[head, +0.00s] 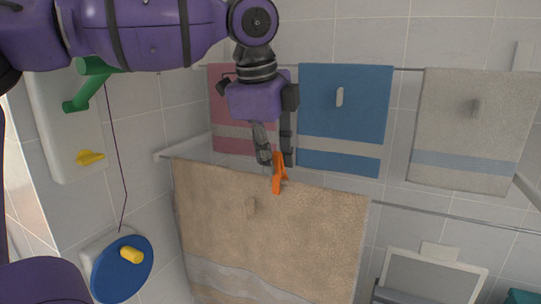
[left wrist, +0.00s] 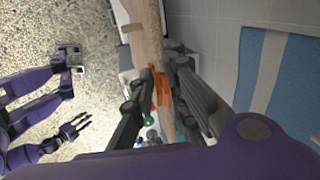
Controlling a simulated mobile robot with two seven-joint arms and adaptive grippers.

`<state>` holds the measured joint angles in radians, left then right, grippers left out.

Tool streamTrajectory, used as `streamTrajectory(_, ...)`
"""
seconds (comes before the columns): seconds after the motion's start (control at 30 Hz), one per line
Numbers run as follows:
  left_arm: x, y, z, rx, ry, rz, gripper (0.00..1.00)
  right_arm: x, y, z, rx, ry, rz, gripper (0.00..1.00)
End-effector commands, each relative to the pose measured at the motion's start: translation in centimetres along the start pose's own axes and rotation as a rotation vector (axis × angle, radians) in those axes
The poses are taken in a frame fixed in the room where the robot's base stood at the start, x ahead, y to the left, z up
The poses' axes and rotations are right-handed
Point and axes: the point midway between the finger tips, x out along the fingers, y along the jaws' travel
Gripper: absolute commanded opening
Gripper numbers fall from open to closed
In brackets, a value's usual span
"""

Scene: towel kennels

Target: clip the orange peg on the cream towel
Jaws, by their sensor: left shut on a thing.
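The cream towel (head: 275,232) hangs over the front rail, with a grey-blue band near its bottom. It has a small pale hook or loop on its front. The orange peg (head: 279,182) is at the towel's top edge, pointing down. My left gripper (head: 275,160) is shut on the peg from above. In the left wrist view the peg (left wrist: 161,88) is between the two dark fingertips, against the towel's narrow edge (left wrist: 146,50). I cannot tell whether the peg's jaws straddle the cloth.
Behind hang a pink towel (head: 229,105), a blue towel (head: 343,110) and a grey-beige towel (head: 470,130). At left are a green hook (head: 88,88), a yellow knob (head: 90,157) and a blue disc (head: 112,272) with a yellow handle. A pale-framed panel (head: 432,280) stands low at right.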

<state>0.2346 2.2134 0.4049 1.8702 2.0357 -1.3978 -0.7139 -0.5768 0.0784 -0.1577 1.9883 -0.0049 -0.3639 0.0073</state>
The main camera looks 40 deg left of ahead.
Motion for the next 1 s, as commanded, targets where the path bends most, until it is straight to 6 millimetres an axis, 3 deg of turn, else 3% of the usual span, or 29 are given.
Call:
streamTrajectory(0.13, -0.01, -0.01, 0.01, 0.000, 0.000, 0.000, 0.00, 0.01, 0.00, 0.01, 0.000, 0.000, 0.000, 0.42)
streamTrajectory(0.17, -0.01, -0.01, 0.01, 0.000, 0.000, 0.000, 0.17, 0.01, 0.00, 0.00, 0.000, 0.000, 0.000, 0.42)
streamTrajectory(0.3, -0.02, -0.01, 0.01, 0.000, 0.000, 0.000, 0.35, 0.01, 0.00, 0.01, 0.000, 0.000, 0.000, 0.42)
streamTrajectory(0.53, -0.02, -0.01, 0.01, 0.000, 0.000, 0.000, 0.36, 0.01, 0.00, 0.01, 0.000, 0.000, 0.000, 0.42)
streamTrajectory(0.7, -0.02, -0.01, 0.01, 0.000, -0.001, 0.000, 0.55, 0.02, 0.00, 0.00, 0.000, 0.000, 0.000, 0.42)
streamTrajectory(1.0, -0.16, -0.06, 0.01, 0.000, -0.001, -0.001, 0.55, 0.00, 0.00, -0.08, 0.000, 0.001, 0.000, 0.42)
